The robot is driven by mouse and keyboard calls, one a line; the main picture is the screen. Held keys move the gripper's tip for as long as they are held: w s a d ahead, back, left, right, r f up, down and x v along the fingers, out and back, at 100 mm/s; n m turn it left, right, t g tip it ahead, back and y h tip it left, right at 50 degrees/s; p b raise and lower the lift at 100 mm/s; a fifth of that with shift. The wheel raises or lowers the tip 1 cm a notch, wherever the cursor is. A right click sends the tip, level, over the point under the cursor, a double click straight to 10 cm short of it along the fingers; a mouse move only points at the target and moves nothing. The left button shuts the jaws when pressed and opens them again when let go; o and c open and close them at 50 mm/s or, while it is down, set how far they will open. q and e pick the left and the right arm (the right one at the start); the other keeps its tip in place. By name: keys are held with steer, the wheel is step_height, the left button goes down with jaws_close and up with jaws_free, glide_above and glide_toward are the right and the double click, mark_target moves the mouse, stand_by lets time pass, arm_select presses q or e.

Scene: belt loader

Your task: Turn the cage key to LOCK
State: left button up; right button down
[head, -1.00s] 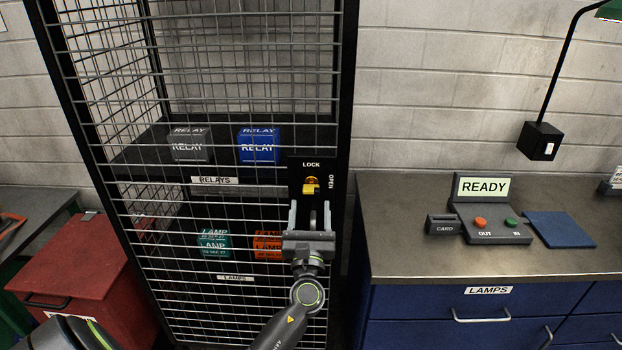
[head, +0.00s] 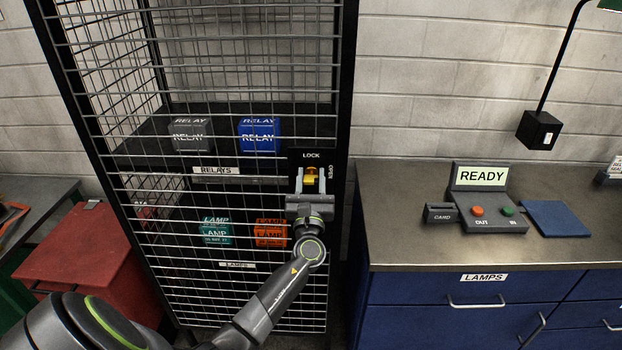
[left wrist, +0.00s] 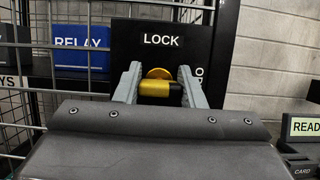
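The yellow cage key (head: 311,175) sits on a black lock plate (head: 297,157) on the cage's front right side. The plate reads LOCK at the top and OPEN on its right side. My left gripper (head: 311,182) is at the key, with one finger on each side of it. In the left wrist view the key (left wrist: 158,90) lies between the two fingertips (left wrist: 158,84); its body looks horizontal, and small gaps seem to remain beside it. The gripper looks open around the key. My right gripper is not in view.
The mesh cage (head: 245,100) holds relay boxes (head: 259,135) and lamp boxes (head: 215,232) on shelves. A red box (head: 75,265) stands at left. A counter (head: 400,250) at right holds a card reader (head: 488,205) showing READY and a blue mat (head: 555,218).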

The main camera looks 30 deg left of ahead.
arm_select(q)
steer(key=c, duration=0.3)
